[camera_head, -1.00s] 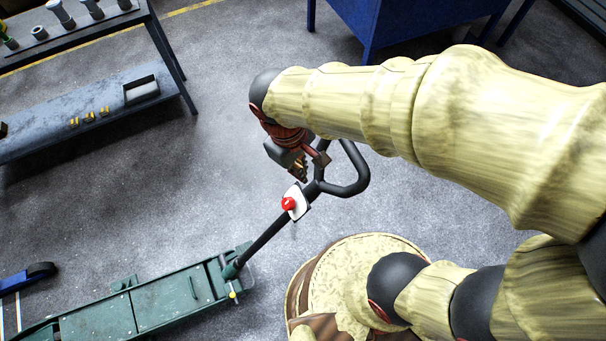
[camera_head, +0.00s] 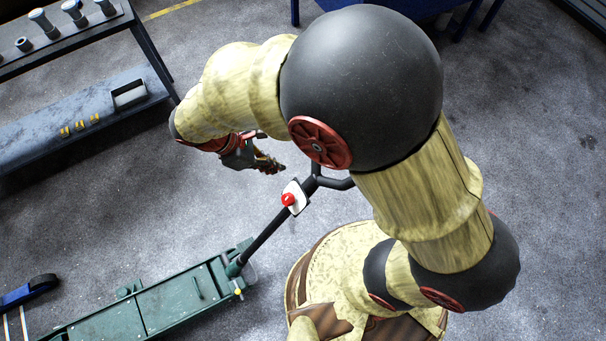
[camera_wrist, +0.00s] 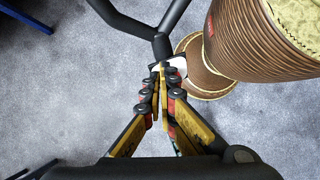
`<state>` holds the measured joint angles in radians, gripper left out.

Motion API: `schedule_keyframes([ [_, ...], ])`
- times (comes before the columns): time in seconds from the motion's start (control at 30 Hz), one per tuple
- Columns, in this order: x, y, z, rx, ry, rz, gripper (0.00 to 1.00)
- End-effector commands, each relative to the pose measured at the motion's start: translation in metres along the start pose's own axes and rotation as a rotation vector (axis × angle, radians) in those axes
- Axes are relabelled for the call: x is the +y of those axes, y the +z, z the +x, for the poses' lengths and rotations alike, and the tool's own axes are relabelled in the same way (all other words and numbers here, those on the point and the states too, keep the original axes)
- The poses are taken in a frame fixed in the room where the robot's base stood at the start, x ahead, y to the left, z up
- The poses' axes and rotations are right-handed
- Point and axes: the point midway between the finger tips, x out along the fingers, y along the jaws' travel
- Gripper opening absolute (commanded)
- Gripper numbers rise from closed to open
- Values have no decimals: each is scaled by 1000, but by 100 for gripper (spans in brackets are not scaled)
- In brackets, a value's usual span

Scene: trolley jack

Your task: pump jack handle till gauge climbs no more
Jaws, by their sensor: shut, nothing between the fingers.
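The green trolley jack (camera_head: 165,305) lies on the floor at the lower left. A white plate with a red knob (camera_head: 289,199) sits on the handle below the grip. My gripper (camera_head: 279,168) is shut and empty, a little to the left of the grip and apart from it. In the wrist view my closed fingers (camera_wrist: 160,72) overlap the white plate, with the forked grip (camera_wrist: 160,28) just beyond. No gauge reading can be made out.
A dark workbench (camera_head: 60,50) with sockets on top and a lower shelf (camera_head: 90,120) stands at the upper left. Open floor lies between bench and jack.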

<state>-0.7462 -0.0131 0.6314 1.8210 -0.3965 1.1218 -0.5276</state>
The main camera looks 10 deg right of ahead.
Motion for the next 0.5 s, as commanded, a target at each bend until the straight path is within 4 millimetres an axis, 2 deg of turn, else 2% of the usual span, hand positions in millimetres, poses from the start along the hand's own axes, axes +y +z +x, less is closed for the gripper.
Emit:
schedule_keyframes([
  [0.17, 0, 0, 12, -2, -1, 1, 0],
  [0.5, -1, 0, 75, -2, -3, 2, 0],
])
